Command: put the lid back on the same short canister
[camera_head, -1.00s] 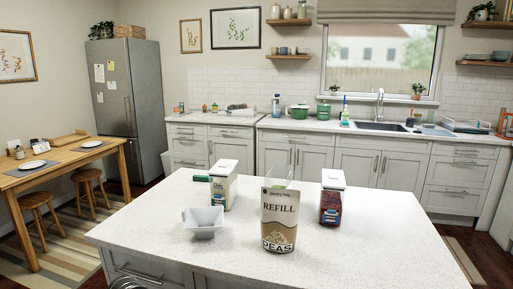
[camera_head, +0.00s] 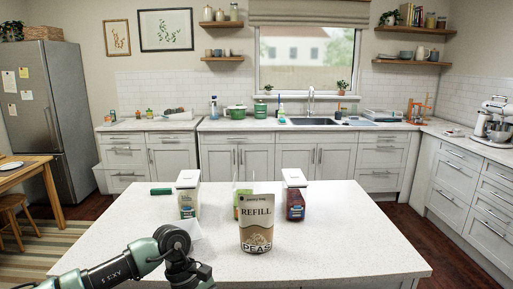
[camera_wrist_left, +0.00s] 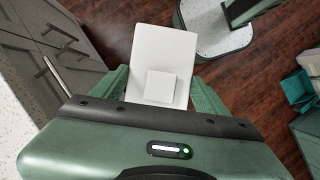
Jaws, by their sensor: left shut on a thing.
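My left gripper (camera_wrist_left: 160,92) is shut on a white square lid (camera_wrist_left: 172,50) with a smaller raised square on it. In the left wrist view the lid is over the dark wood floor, beside the island's drawers. In the head view my left arm comes in at the bottom, and its gripper is out of frame. A clear canister with green contents (camera_head: 236,207) stands on the island, mostly hidden behind the refill bag; no white lid shows on it. My right gripper is not in view.
A brown and white peas refill bag (camera_head: 257,224) stands at the island's front middle. White-lidded canisters stand left (camera_head: 188,199) and right (camera_head: 294,201) behind it. The island top (camera_head: 355,240) is clear at right.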

